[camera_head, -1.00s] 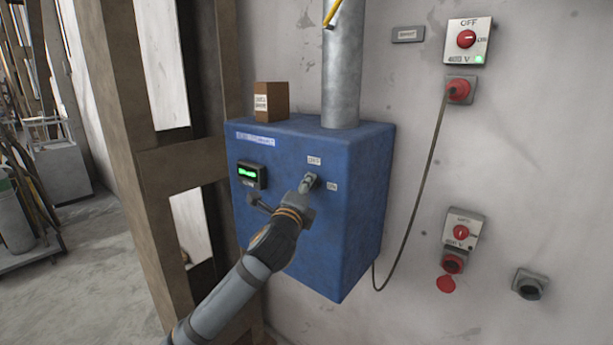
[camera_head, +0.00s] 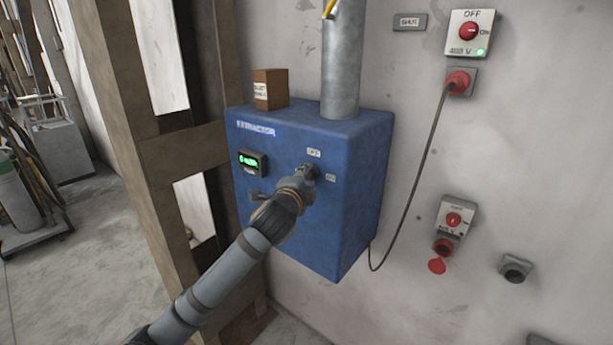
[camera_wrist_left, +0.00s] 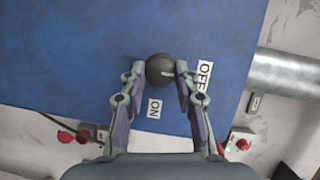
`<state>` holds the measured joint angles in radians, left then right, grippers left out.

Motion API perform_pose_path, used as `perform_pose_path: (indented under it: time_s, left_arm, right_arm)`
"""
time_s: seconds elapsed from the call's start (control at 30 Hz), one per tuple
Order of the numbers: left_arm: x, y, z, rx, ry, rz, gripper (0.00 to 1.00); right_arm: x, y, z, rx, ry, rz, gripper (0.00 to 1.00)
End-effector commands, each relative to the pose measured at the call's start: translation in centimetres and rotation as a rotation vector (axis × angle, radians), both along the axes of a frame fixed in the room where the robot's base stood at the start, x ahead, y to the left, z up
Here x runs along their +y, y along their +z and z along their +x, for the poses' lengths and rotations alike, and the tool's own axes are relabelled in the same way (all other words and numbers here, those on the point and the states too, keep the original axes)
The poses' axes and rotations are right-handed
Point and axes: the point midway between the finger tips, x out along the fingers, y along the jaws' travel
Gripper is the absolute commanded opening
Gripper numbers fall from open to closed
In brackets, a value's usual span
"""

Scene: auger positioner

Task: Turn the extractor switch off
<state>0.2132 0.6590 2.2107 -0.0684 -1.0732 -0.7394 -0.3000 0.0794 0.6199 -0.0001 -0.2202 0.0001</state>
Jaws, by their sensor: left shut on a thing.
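The extractor switch is a dark round knob (camera_wrist_left: 160,70) on the front of the blue extractor box (camera_head: 354,215). In the left wrist view a small pale mark shows on the knob's right part, on the OFF label's side. The OFF label (camera_wrist_left: 204,75) is right of the knob and the ON label (camera_wrist_left: 154,108) is below it. My left gripper (camera_head: 308,173) is at the knob, its fingers on either side and shut on it. In the head view the gripper mostly hides the knob. My right gripper is not in view.
A lit green display (camera_head: 252,162) is left of the switch. A brown block (camera_head: 270,89) and a metal pipe (camera_head: 341,65) stand on the box. A cable (camera_head: 427,165) runs to a red plug (camera_head: 457,82) on the wall. Wooden posts (camera_head: 150,155) stand left.

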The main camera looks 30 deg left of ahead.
Motion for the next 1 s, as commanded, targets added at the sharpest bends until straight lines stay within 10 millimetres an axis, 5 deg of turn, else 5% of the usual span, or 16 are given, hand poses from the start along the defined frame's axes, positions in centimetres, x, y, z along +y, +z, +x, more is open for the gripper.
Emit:
perform_pose_path:
  time_s: [0.3,0.33,0.5,0.8,1.0]
  left_arm:
    - [0.0,-0.1,0.0,0.001,0.0,-0.003,0.0]
    - [0.0,-0.1,0.0,0.001,0.0,-0.003,0.34]
    - [0.0,-0.1,0.0,0.002,0.0,-0.002,0.54]
    - [-0.1,0.0,-0.2,0.0,0.0,0.001,0.54]
    - [-0.9,0.3,-3.0,0.002,-0.002,0.009,0.54]
  right_arm:
    - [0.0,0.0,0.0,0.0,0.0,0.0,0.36]
    - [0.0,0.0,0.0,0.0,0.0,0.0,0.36]
    - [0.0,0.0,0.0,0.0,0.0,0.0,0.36]
    - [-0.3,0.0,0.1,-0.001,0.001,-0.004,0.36]
    - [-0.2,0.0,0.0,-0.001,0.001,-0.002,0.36]
